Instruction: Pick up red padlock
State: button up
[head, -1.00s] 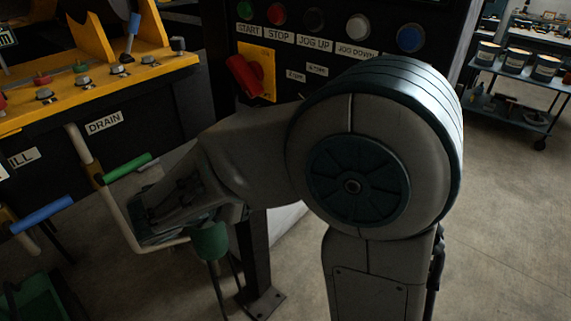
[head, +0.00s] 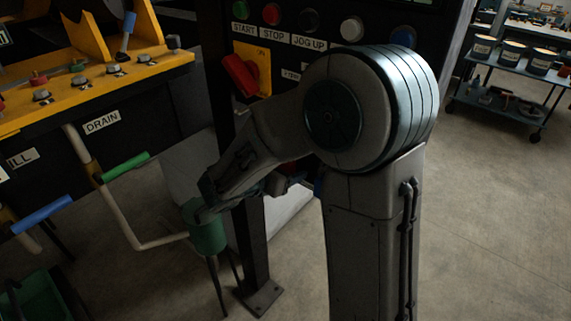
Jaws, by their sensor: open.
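I cannot make out a red padlock for certain in the head view. A red rotary handle (head: 240,76) sits on a yellow plate on the black control panel, above and left of my arm. My arm bends down to the left in front of the panel. My gripper's jaws are not visible; they seem hidden behind my own arm links.
The control panel (head: 291,60) has several buttons. A yellow-topped bench (head: 100,90) stands left, with a green-handled lever (head: 126,167) and a blue-handled lever (head: 42,214). A teal cylinder (head: 207,235) is below my arm. A cart (head: 505,103) stands back right; floor between is clear.

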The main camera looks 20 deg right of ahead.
jog(key=shift+w+d+f, duration=0.15)
jog(key=shift+d, duration=0.05)
jog(key=c, duration=1.1)
jog(key=shift+c, duration=0.2)
jog(key=shift+r, duration=0.6)
jog(key=shift+a+r, duration=0.2)
jog(key=shift+a, duration=0.05)
jog(key=s+a+b, duration=0.3)
jog(key=s+a, duration=0.7)
jog(key=a, duration=0.4)
jog(key=shift+s, duration=0.35)
jog(key=shift+r, duration=0.1)
